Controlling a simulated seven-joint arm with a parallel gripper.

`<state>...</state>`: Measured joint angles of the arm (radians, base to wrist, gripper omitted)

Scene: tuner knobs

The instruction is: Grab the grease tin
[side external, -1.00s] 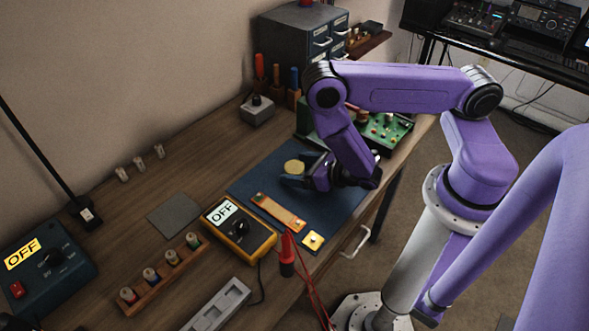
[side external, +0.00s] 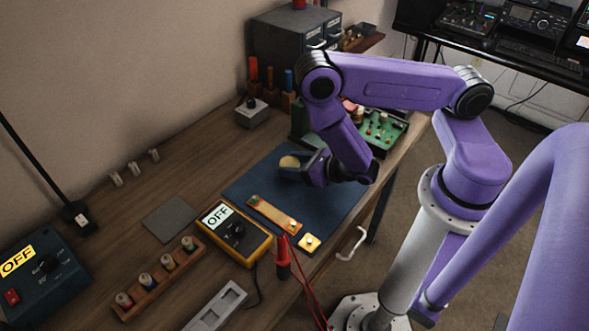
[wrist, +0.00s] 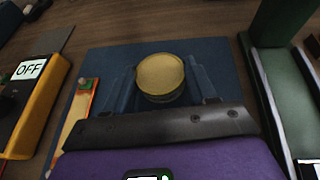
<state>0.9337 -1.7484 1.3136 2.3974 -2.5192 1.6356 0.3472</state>
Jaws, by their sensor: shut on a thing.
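The grease tin (side external: 289,161) is a small round tin with a dull yellow lid. In the side external view it is at the far end of the dark blue mat (side external: 262,187). It also shows in the wrist view (wrist: 161,74), between my fingers, with its lid facing up and its lower side partly hidden. My gripper (side external: 291,170) is low over the mat and shut on the tin. I cannot tell whether the tin touches the mat or is just above it.
A green board (side external: 381,130) is behind my gripper.

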